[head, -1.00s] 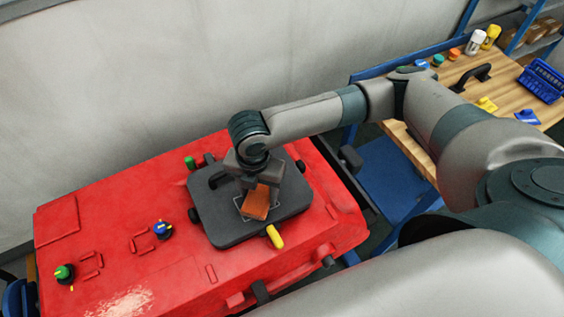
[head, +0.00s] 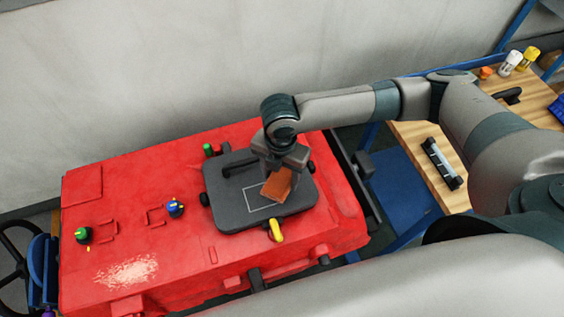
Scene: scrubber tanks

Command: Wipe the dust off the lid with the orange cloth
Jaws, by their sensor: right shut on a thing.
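The dark grey lid (head: 229,205) lies on the red machine body (head: 190,255), with a black handle (head: 240,167) along its far side. A thin white rectangle is outlined on it. My right gripper (head: 281,170) points down over the lid and is shut on the orange cloth (head: 277,187). The cloth hangs tilted at the right part of the outline; I cannot tell whether it touches the lid. A pale dusty patch (head: 125,271) lies on the red surface at the near left, away from the cloth. No dust is clear on the lid. My left gripper is out of view.
A green knob (head: 83,235) and a blue knob (head: 175,207) stand on the red top. A yellow handle (head: 276,230) is at the lid's near edge. A wooden bench (head: 410,140) with bottles and a black-and-silver tool (head: 442,163) is at right. A black steering wheel (head: 18,250) is at left.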

